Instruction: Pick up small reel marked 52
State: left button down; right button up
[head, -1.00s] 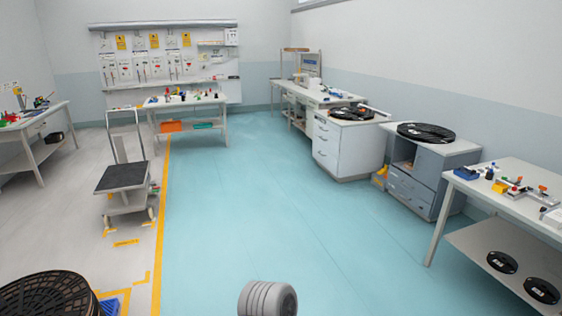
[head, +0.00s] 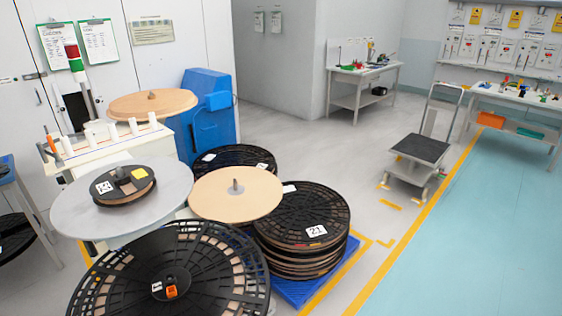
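A small black reel (head: 125,196) lies flat on a round grey disc at the left in the head view. It has a white number label and a yellow block on top; I cannot read the number surely. No label that I can clearly read as 52 is in view. Neither of my grippers is in view.
A large black reel (head: 120,262) lies in front with an orange piece at its hub. Reels, one marked 21 (head: 322,208), are stacked on a blue pallet (head: 312,288) beside a wooden-topped reel (head: 222,200). A cart (head: 412,172) stands behind. The blue-green floor (head: 480,230) is clear.

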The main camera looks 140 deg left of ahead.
aim_at(107, 191)
jog(key=z, duration=2.35)
jog(key=k, duration=2.2)
jog(key=z, duration=4.9)
